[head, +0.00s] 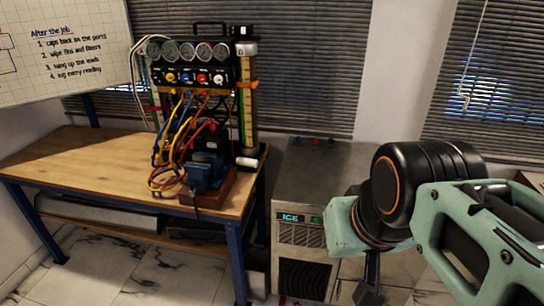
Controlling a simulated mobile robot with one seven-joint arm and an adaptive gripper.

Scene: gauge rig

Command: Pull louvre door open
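A steel ice machine (325,165) with an "ICE" display stands right of the bench. Its front has a light slatted louvre panel (300,234) under the display and a dark slatted panel (303,279) lower down. I cannot tell which of these is the louvre door, and no door stands visibly ajar. My arm comes in from the right and covers the right part of the machine's front. My gripper (370,292) points down at the bottom edge of the head view, right of the dark panel. Its fingertips are cut off, so their opening and any contact are hidden.
Small coloured caps (315,141) lie on the machine's top. Marble-tiled floor (150,285) shows in front of the bench.

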